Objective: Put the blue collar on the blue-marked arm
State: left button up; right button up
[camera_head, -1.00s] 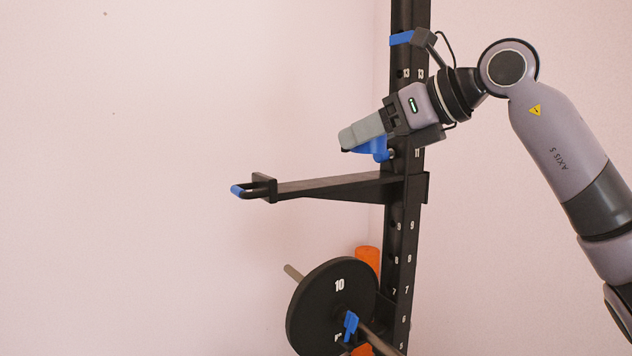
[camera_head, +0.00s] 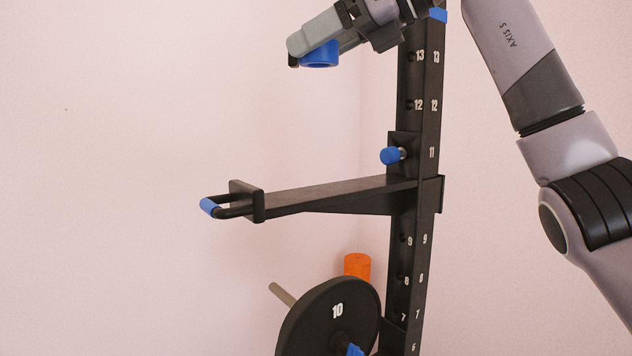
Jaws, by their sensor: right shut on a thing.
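My right gripper (camera_head: 308,48) is at the top of the view, left of the upper part of the black upright. It is shut on a blue collar (camera_head: 320,58), a short ring that shows under its fingers. The horizontal black arm (camera_head: 330,195) juts left from the upright, well below the gripper. A blue sleeve (camera_head: 209,207) marks the handle at its left end. The held collar is apart from this arm. My left gripper is not in view.
The numbered upright (camera_head: 418,130) carries a blue knob (camera_head: 390,156) by number 11 and a blue band (camera_head: 439,15) near its top. Below stand a black plate marked 10 (camera_head: 320,312) on a bar, a blue piece (camera_head: 354,350) and an orange cylinder (camera_head: 357,266). The left side is clear.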

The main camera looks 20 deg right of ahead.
jog(key=b, duration=0.2)
send_over(319, 192)
notch_tip(319, 192, down, 11)
jog(key=shift+w+d+f, duration=0.15)
jog(key=shift+f, duration=0.05)
jog(key=shift+f+b, duration=0.4)
jog(key=shift+f, duration=2)
jog(key=shift+f+b, duration=0.4)
jog(key=shift+f, duration=0.3)
jog(key=o, duration=1.1)
jog(key=shift+f, duration=0.1)
jog(key=shift+r+p, duration=0.3)
jog(key=shift+r, duration=0.1)
jog(key=v, duration=0.8)
jog(key=b+v, duration=0.1)
jog(key=v, duration=0.3)
jog(key=shift+r, duration=0.4)
